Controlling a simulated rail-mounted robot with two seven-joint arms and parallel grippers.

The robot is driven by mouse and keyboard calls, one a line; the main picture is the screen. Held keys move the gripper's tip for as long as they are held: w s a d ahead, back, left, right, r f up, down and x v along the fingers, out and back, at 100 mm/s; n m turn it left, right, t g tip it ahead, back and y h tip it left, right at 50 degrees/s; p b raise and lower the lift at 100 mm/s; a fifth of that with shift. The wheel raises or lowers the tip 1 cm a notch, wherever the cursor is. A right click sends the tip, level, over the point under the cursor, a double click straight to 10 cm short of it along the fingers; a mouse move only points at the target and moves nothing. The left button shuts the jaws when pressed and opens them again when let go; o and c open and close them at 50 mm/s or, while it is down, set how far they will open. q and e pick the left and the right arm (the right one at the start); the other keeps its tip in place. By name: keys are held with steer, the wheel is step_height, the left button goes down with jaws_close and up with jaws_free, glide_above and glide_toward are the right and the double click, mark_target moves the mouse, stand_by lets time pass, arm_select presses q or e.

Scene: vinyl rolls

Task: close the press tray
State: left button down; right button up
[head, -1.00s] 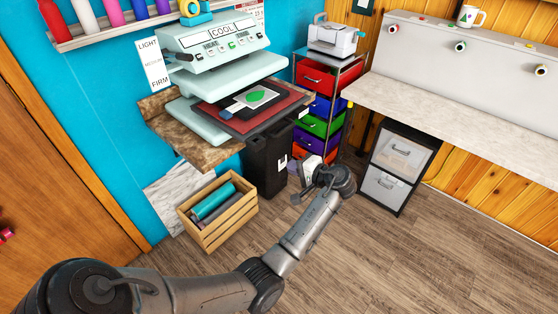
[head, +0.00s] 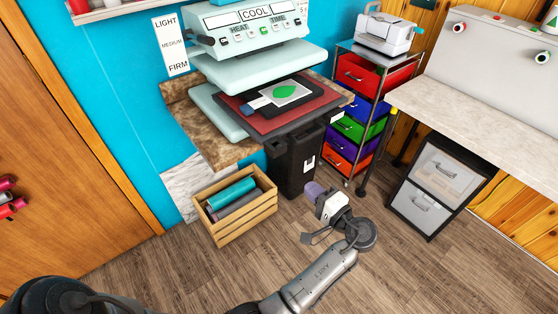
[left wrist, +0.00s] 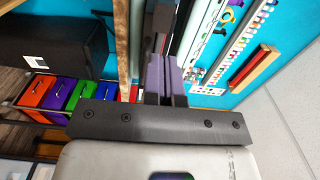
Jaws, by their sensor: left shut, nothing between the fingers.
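The press tray (head: 268,127) is a dark slab with a red mat. It sticks out from under the upper plate of the pale green heat press (head: 262,66), so it stands open. A dark sheet with a white patch and a green leaf print (head: 286,92) lies on it. My left gripper (head: 312,190) is shut and empty, low in front of the black bin, below and apart from the tray. Its purple-grey fingers (left wrist: 165,78) show side by side in the left wrist view. My right gripper is not in view.
The black bin (head: 290,160) stands under the tray. A wooden crate with rolls (head: 240,228) is on the floor at left. A drawer cart (head: 352,130) stands at right, beside a long counter (head: 470,125). The floor in front is free.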

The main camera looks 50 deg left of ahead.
mark_target(275, 156)
arm_select(q)
steer(key=a+p, duration=0.1)
steer(key=a, duration=0.3)
steer(key=a+p, duration=0.2)
steer(key=a, duration=0.1)
steer(key=a+p, duration=0.1)
steer(key=a, duration=0.3)
steer(key=shift+w+a+r, duration=0.1)
steer(key=shift+w+a, duration=0.2)
steer(key=shift+a, duration=0.05)
steer(key=shift+w+a+p, duration=0.1)
steer(key=shift+a+p, duration=0.35)
steer(key=shift+a, duration=0.45)
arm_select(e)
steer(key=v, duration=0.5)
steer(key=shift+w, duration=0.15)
